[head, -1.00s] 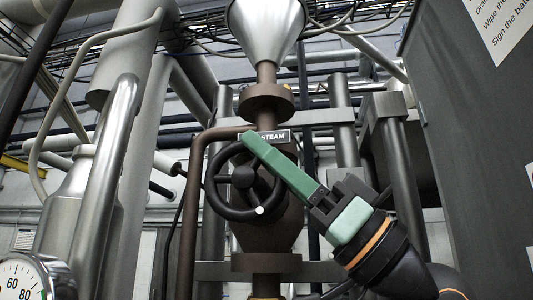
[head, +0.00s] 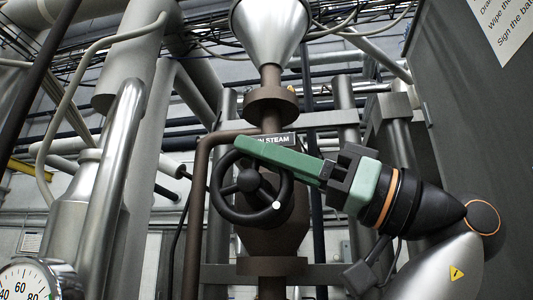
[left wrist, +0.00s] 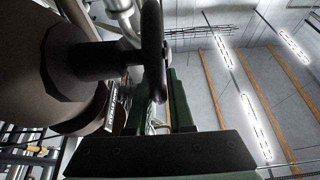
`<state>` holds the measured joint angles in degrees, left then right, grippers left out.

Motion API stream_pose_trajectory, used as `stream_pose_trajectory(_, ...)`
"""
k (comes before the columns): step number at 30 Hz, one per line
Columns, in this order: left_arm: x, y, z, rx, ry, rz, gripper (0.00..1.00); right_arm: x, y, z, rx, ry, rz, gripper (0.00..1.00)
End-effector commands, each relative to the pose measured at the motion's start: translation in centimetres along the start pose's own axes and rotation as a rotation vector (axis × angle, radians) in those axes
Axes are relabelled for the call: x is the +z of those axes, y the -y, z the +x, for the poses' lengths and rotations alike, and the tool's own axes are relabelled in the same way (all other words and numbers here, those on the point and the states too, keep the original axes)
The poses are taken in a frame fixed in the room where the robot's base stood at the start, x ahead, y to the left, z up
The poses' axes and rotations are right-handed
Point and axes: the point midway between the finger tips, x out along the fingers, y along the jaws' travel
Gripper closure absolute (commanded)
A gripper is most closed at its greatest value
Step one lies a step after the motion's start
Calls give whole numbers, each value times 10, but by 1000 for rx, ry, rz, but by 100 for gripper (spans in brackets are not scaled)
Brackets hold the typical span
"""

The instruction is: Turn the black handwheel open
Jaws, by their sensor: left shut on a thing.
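The black handwheel (head: 228,207) sits on the front of a brown valve body, with a white dot on its lower right rim. It also shows in the left wrist view, where its rim (left wrist: 153,45) runs down between the green fingers. My left gripper (head: 245,149) has green fingers and reaches in from the right, across the top of the wheel. It is shut on the wheel's upper rim. The far finger is partly hidden. My right gripper is not in view.
A brown pipe (head: 193,225) runs close to the left of the wheel. A dark cabinet (head: 480,130) stands at the right. A round gauge (head: 28,282) is at the lower left.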

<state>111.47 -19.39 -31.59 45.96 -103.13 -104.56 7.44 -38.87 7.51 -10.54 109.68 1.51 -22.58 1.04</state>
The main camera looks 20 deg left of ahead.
Motion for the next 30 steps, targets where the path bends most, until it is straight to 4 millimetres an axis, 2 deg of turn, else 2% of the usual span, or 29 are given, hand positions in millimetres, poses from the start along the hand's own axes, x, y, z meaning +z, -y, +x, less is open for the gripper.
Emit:
stream_pose_trajectory(12, -1, 0, 1, 1, 21, 0, 100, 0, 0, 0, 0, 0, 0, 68)
stream_pose_trajectory(13, -1, 0, 1, 1, 21, 0, 79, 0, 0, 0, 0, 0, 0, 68)
stream_pose_trajectory(21, 0, 0, 1, 0, 22, 0, 50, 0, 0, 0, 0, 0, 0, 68)
stream_pose_trajectory(30, 0, 0, 1, 0, 22, 0, 50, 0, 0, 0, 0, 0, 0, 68)
